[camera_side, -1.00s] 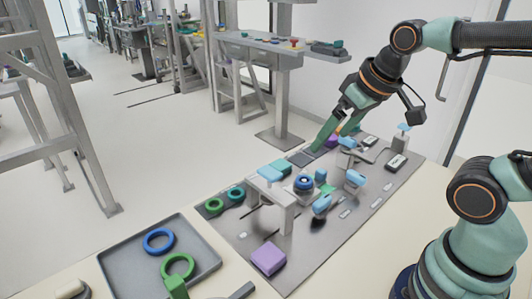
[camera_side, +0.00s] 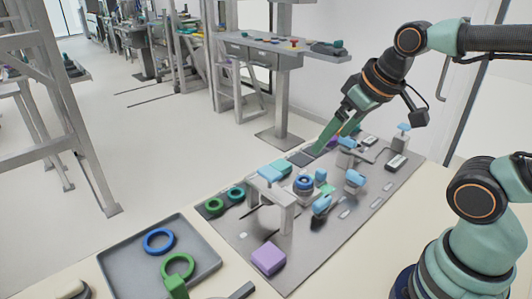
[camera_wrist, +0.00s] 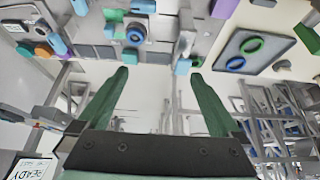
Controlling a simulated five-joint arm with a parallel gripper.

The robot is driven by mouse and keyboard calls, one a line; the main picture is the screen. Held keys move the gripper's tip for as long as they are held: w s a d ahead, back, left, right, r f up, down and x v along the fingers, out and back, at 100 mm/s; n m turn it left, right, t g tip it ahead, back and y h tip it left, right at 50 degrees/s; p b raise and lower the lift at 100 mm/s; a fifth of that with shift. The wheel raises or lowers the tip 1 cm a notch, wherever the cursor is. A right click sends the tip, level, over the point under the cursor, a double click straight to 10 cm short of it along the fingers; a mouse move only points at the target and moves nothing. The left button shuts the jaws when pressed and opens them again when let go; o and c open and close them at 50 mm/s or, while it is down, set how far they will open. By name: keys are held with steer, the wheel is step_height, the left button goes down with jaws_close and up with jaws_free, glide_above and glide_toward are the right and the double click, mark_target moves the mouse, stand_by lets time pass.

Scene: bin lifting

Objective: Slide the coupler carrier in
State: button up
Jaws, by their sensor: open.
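My gripper (camera_side: 320,152) hangs low over the far edge of the grey work plate (camera_side: 290,265), its green fingers pointing down and left. The wrist view shows the two fingers (camera_wrist: 160,78) wide apart with nothing between them. I cannot tell for sure which part is the coupler carrier. The fingers partly hide a purple part (camera_side: 333,141).
A grey tray (camera_side: 112,274) with a blue ring (camera_side: 159,241) and a green ring (camera_side: 178,266) stands front left. A purple block (camera_side: 268,259) lies at the front. Several light-blue parts stand right of the bridge.

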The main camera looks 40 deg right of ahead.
steer(key=shift+w, duration=0.1)
steer(key=c, duration=0.6)
steer(key=g, duration=0.6)
glide_above(321, 170)
step_height(321, 170, down, 11)
steer(key=shift+c, duration=0.2)
step_height(321, 170, down, 12)
steer(key=shift+r, duration=0.2)
jaws_close()
